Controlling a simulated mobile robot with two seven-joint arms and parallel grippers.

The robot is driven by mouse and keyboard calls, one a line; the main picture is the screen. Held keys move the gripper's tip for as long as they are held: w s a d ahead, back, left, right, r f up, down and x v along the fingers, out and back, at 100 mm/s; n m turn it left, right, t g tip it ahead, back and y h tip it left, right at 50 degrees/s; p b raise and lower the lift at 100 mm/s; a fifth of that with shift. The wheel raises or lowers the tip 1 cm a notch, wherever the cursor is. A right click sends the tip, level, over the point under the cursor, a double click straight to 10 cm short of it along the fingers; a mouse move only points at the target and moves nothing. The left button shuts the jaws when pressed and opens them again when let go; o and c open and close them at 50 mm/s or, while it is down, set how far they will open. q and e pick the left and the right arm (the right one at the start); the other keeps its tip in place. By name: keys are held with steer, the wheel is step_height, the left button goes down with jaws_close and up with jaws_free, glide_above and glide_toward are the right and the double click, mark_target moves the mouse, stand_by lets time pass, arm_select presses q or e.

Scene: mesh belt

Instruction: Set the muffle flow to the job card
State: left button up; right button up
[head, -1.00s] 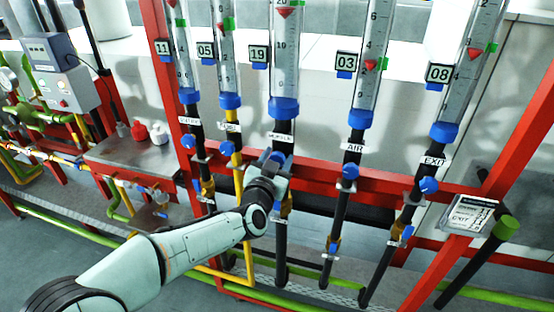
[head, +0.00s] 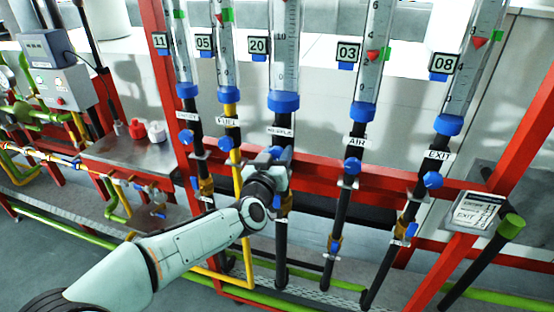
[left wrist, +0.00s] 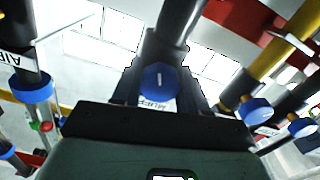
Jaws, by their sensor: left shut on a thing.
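The muffle flow tube (head: 284,60) stands in the middle of the row, with a blue collar and a MUFFLE label (head: 280,131) below it. Its small display (head: 258,46) reads 20. Its float is out of view above the frame. My left gripper (head: 270,162) is shut on the blue muffle knob below the label and hides most of it. In the left wrist view the muffle knob (left wrist: 158,82) sits between the dark fingers. The job card (head: 477,212) is on a tilted plate at the right; EXIT can be read, the rest is too small. My right gripper is out of view.
Two neighbouring tubes to the left show 11 and 05. The air tube (head: 374,55) shows 03 and the exit tube (head: 474,65) shows 08, each with its own blue knob below. A red frame rail (head: 395,184) crosses behind the pipes.

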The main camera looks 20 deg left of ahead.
arm_select(q)
steer(key=shift+n+b, duration=0.55)
steer(key=shift+n, duration=0.65)
steer(key=o, duration=1.1)
steer(key=shift+c, duration=0.2)
steer(key=s+b, duration=0.1)
steer(key=s, duration=1.2)
steer(key=shift+s+a, duration=0.2)
steer(key=shift+s, duration=0.05)
